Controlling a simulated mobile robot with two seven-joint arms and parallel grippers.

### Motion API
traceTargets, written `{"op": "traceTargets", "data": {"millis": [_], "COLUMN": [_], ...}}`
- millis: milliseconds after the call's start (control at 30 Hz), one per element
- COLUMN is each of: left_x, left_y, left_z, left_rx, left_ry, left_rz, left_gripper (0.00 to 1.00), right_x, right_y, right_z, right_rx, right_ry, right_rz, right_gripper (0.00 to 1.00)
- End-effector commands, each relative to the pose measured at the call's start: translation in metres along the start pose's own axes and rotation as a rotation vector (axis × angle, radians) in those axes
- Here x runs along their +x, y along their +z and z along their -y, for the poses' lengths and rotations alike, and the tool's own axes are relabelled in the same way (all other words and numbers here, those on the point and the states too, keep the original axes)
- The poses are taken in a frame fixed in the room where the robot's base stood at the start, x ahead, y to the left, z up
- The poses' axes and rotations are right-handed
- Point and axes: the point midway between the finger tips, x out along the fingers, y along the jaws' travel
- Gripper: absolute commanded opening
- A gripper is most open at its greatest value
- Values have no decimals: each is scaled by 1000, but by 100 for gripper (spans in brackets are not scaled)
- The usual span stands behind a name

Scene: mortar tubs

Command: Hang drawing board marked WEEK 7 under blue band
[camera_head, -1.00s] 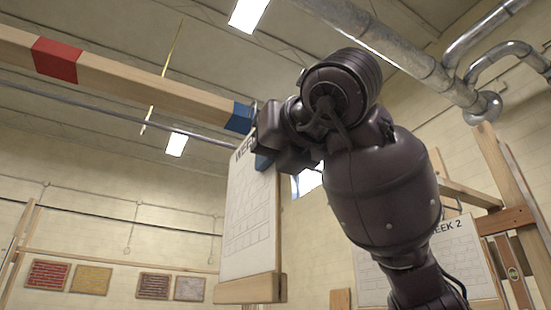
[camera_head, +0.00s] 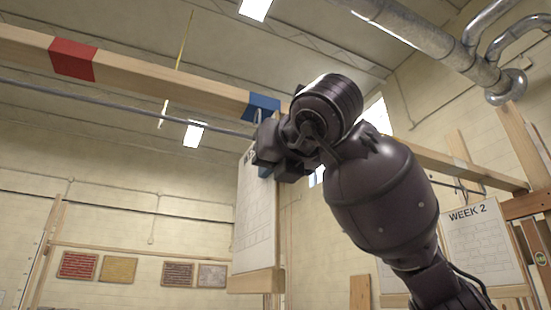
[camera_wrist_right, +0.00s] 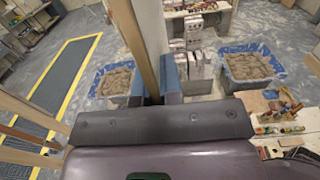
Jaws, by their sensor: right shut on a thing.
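The drawing board (camera_head: 254,215) hangs upright from my right gripper (camera_head: 266,168), which is shut on its upper part. Its printed face shows a grid; the heading starts with W, and the number is hidden behind the gripper. A wooden ledge runs along its bottom. The blue band (camera_head: 262,104) is on the wooden beam just above the board, with a small hook below it, close to the gripper. I cannot tell whether board and hook touch. In the right wrist view, the board shows edge-on (camera_wrist_right: 136,45) between the fingers. My left gripper is out of view.
The beam (camera_head: 170,82) also carries a red band (camera_head: 72,60) farther left. A board marked WEEK 2 (camera_head: 481,245) stands at the right. Framed brick panels (camera_head: 118,269) hang on the back wall. Mortar tubs (camera_wrist_right: 251,72) stand on the floor below.

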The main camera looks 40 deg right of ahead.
Motion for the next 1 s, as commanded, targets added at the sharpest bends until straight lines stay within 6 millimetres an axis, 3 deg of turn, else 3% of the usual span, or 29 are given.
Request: {"op": "traceTargets", "data": {"millis": [633, 1000], "left_x": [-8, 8], "left_y": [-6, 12], "left_z": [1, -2], "left_rx": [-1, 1], "left_ry": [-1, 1], "left_rz": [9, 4], "left_gripper": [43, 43], "right_x": [42, 40], "right_y": [1, -26], "right_z": [1, 0], "right_rx": [1, 0], "right_ry": [-1, 0], "right_rz": [-1, 1], "right_gripper": [0, 0]}}
